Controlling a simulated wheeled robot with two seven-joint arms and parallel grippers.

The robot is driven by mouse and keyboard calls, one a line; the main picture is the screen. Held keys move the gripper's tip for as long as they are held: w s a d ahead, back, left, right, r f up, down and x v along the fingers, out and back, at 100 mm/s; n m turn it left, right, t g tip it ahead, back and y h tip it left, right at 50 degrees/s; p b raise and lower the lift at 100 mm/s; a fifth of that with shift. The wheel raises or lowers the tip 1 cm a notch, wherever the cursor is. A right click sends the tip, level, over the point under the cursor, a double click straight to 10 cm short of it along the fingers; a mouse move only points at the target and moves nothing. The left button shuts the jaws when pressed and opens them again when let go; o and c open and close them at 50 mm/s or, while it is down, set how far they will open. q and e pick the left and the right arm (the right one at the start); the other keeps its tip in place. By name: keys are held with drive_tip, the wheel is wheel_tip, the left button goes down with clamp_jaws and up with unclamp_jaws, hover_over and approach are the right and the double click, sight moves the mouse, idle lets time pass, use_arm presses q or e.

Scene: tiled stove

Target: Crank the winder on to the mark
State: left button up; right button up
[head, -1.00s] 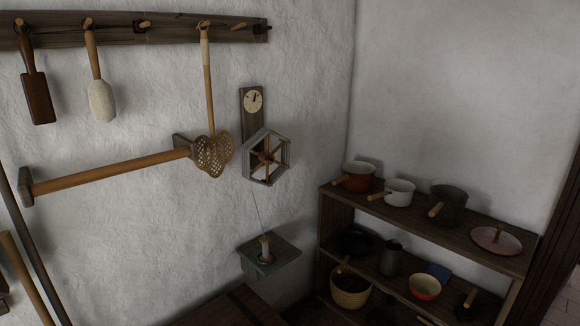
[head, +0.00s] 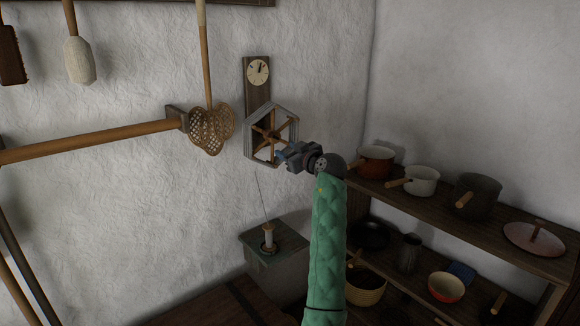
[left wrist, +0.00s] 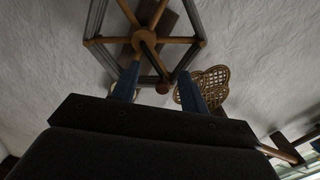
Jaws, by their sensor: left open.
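The winder (head: 287,131) is a six-sided wheel with wooden spokes and pale grey thread on its rim, mounted on a dark wall board. Above it is a cream dial (head: 257,72) with a dark pointer; I cannot make out its mark. A thread runs down to a spool (head: 268,236) on a small ledge. My left gripper (head: 279,158) is at the wheel's lower right, partly covering the rim. My right gripper is out of view.
A shelf unit (head: 440,219) with pots stands close to the right of my arm. A woven carpet beater (head: 209,131) hangs just left of the winder. A wooden rail (head: 90,141) juts along the wall further left.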

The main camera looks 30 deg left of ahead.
sight(271, 134)
use_arm(q)
drive_tip(key=r, duration=0.1)
drive_tip(key=s+a+r+n+g, duration=0.1)
drive_tip(key=r+n+y, duration=0.1)
drive_tip(key=shift+s+a+r, duration=0.15)
drive_tip(key=shift+s+r, duration=0.1)
drive_tip(key=shift+r, duration=0.15)
drive_tip(key=shift+a+r+g, duration=0.25)
drive_tip(key=shift+r+g, duration=0.05)
drive_tip(key=shift+a+r, duration=0.1)
drive_tip(key=shift+a, duration=0.15)
drive_tip(key=p+x, duration=0.2)
drive_tip(key=x, duration=0.3)
drive_tip(key=shift+w+a, duration=0.15)
drive_tip(key=shift+a, duration=0.15)
drive_tip(key=shift+w+a, duration=0.2)
drive_tip(key=shift+a, duration=0.45)
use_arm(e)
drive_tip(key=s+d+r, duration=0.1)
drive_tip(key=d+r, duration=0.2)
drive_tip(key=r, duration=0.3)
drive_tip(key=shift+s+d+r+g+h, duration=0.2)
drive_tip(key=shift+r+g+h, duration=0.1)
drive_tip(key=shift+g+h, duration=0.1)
use_arm(q)
drive_tip(key=shift+c, duration=0.4)
clamp_jaws()
